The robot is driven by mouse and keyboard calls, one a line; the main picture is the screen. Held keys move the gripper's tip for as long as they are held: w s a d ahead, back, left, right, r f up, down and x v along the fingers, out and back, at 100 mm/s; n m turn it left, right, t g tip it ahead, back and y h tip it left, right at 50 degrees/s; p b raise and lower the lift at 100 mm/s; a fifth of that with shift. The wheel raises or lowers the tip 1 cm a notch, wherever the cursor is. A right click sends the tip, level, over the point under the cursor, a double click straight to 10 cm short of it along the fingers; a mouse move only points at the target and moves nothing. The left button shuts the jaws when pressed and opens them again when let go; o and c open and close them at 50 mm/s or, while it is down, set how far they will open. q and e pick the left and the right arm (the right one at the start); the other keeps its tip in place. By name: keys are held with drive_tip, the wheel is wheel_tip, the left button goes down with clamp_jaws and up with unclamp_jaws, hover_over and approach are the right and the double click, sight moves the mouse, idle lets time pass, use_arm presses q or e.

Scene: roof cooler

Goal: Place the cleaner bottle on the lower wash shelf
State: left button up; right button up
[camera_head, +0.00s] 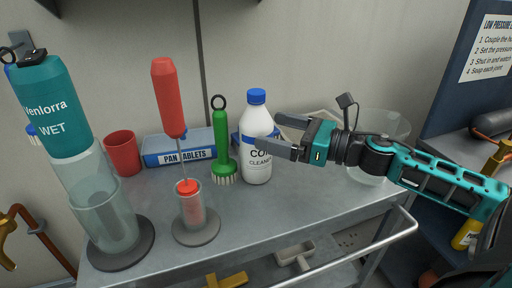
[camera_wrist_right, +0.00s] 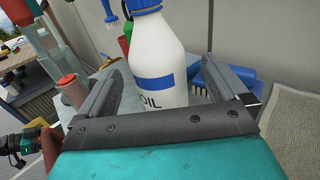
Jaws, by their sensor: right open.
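The cleaner bottle (camera_head: 257,124), white with a blue cap and a label partly reading "CLEANER", stands upright on the grey cart's top shelf (camera_head: 290,208). My right gripper (camera_head: 264,134) comes in from the right with one finger across the bottle's front and the other towards its back. In the right wrist view, the bottle (camera_wrist_right: 160,65) stands between the open fingers (camera_wrist_right: 178,88), with a gap visible on the right. Whether either finger touches it, I cannot tell. A lower shelf (camera_head: 262,270) shows partly below the top one.
A green brush (camera_head: 219,145) stands close left of the bottle. Further left are a blue tablet box (camera_head: 178,148), a red cup (camera_head: 122,153), a red-handled tool (camera_head: 168,95) and a teal-topped cylinder (camera_head: 50,105). A clear container (camera_head: 385,128) stands behind my right arm. A rail (camera_head: 345,255) runs along the cart's front.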

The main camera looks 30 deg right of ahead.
sight(248, 124)
drive_tip(key=shift+x, duration=3.4)
drive_tip(key=shift+s+a+f, duration=0.1)
drive_tip(key=shift+a+f, duration=0.05)
drive_tip(key=c, duration=1.5)
drive_tip(key=shift+r, duration=0.25)
